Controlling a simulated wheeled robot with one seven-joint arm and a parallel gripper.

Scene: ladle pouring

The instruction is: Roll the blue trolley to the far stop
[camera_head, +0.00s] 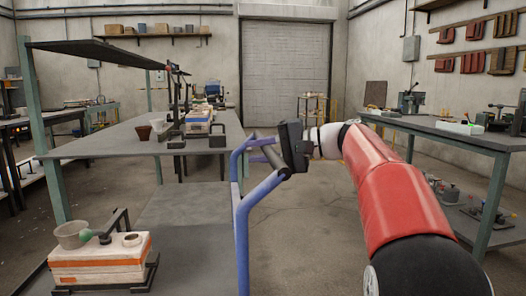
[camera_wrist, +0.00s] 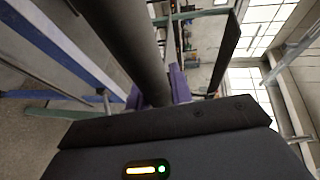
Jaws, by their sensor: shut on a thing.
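The blue trolley (camera_head: 241,222) shows its blue tubular frame and push handle in the middle of the head view. A dark bar (camera_head: 271,156) spans between the handle's blue side tubes. My gripper (camera_head: 283,160) is at this bar and shut on it, with my red arm reaching in from the right. In the wrist view the dark bar (camera_wrist: 138,45) runs down into the jaws (camera_wrist: 160,98), and blue-white frame tubes (camera_wrist: 70,50) show at the left. The trolley's wheels and the far stop cannot be made out.
A grey deck (camera_head: 190,245) at the lower left carries a brick-like mould (camera_head: 98,260) with a cup (camera_head: 72,234). A long bench (camera_head: 120,140) stands behind it. A workbench (camera_head: 455,128) stands at the right. Open concrete floor (camera_head: 300,215) leads to the shutter door (camera_head: 286,70).

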